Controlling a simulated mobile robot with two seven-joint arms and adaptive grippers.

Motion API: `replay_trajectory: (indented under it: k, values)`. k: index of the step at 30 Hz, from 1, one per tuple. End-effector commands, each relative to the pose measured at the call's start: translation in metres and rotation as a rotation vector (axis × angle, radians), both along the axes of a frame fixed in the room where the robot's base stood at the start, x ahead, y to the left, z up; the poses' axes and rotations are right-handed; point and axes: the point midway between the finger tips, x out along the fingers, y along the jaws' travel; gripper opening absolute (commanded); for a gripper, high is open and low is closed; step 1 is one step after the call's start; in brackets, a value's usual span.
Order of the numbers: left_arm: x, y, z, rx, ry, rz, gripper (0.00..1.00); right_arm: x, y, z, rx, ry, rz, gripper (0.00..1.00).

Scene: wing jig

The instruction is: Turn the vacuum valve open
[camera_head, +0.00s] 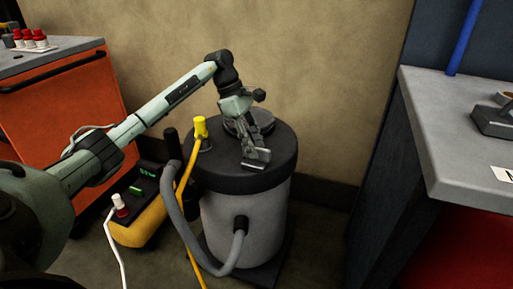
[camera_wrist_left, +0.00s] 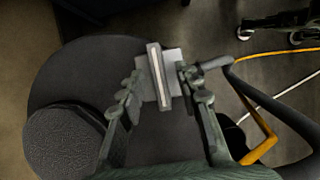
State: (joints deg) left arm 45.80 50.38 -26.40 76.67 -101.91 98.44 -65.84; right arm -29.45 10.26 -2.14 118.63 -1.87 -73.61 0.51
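The vacuum canister (camera_head: 243,220) is a grey drum with a dark round lid (camera_head: 268,178). My left gripper (camera_head: 256,157) reaches down to the lid's front right part in the head view. The valve's body is mostly hidden in the head view by the gripper. My right gripper is not in view.
A yellow fitting (camera_head: 200,127) with a yellow hose stands on the lid's left. A grey hose (camera_head: 176,212) loops down to the drum. A yellow and black unit (camera_head: 140,212) is on the floor. An orange cabinet (camera_head: 55,105) stands left, a grey bench (camera_head: 450,150) right.

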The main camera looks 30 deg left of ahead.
Motion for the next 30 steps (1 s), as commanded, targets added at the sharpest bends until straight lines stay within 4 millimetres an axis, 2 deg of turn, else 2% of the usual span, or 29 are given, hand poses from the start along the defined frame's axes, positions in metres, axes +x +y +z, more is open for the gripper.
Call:
replay_trajectory:
  k: [4, 13, 14, 22, 30]
  values:
    - [0.001, -0.006, -0.013, -0.001, 0.001, 0.0, 0.34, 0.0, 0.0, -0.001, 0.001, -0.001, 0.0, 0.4]
    - [0.002, -0.006, -0.016, 0.0, -0.001, 0.0, 0.34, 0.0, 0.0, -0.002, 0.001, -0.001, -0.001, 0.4]
    - [0.002, -0.006, -0.016, 0.0, -0.001, 0.0, 0.32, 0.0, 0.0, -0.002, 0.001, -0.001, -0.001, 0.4]
    - [0.002, -0.006, -0.016, 0.0, -0.001, 0.0, 0.0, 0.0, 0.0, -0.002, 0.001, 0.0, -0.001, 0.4]
    - [0.002, -0.006, -0.016, 0.0, -0.001, 0.005, 0.0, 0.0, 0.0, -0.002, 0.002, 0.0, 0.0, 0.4]
